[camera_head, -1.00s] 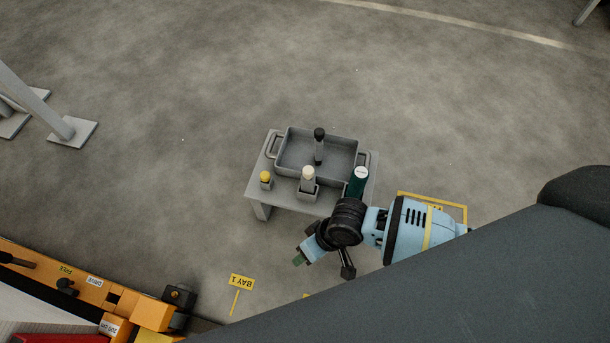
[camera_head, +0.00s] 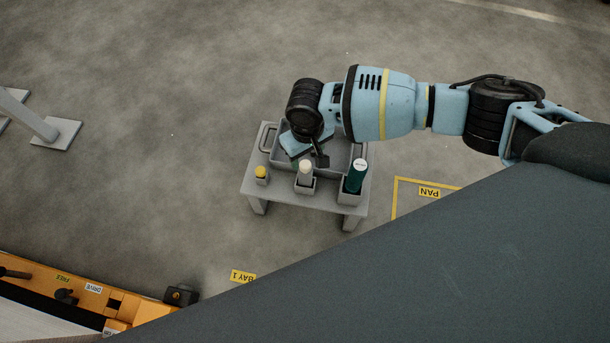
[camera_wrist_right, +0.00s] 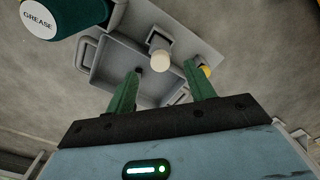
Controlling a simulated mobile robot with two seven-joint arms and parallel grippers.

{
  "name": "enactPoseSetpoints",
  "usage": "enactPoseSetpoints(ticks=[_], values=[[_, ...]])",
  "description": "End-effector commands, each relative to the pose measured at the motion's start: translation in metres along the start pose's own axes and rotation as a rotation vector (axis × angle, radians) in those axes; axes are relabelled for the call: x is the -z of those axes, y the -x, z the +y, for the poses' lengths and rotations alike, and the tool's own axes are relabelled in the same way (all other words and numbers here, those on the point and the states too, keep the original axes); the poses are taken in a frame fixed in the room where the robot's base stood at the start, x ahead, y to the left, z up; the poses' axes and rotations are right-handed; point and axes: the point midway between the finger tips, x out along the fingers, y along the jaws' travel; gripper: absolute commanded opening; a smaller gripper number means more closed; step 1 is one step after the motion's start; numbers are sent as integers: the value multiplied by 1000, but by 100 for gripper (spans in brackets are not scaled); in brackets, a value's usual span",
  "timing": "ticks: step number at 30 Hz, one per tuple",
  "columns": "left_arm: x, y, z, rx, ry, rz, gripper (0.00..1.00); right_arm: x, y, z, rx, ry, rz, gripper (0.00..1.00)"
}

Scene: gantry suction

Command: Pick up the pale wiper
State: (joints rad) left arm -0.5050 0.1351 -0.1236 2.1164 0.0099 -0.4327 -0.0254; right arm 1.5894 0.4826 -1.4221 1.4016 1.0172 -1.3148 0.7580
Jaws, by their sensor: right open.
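The pale wiper (camera_head: 305,170) stands upright in a small grey holder at the near side of the grey stand, its cream top showing. In the right wrist view the wiper's round pale top (camera_wrist_right: 160,61) shows beyond the fingertips, between them in the picture. My right gripper (camera_wrist_right: 163,84) is open, with its two green fingers apart and nothing between them. In the head view my right gripper (camera_head: 297,145) is over the tray, just behind the wiper; its fingertips are hidden there. My left gripper is not in view.
A green grease bottle (camera_head: 356,176) stands right of the wiper and a yellow-topped item (camera_head: 261,174) left of it. The grey tray (camera_head: 341,160) lies behind, partly covered by my arm. The stand (camera_head: 283,192) has open floor around it.

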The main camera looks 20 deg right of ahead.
Motion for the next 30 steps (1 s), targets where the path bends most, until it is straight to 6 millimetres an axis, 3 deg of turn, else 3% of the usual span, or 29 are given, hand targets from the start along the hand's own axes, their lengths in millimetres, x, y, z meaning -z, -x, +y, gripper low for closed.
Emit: enactPoseSetpoints(ticks=[6, 13, 22, 30], values=[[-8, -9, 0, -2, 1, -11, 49, 0, -23, 0, 0, 1, -2, 54], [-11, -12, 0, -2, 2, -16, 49, 2, -30, 0, 0, 2, 0, 54], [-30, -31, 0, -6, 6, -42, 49, 8, -70, 2, 0, 2, -2, 54], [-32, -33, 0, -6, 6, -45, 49, 9, -76, 2, 1, 1, 1, 54]])
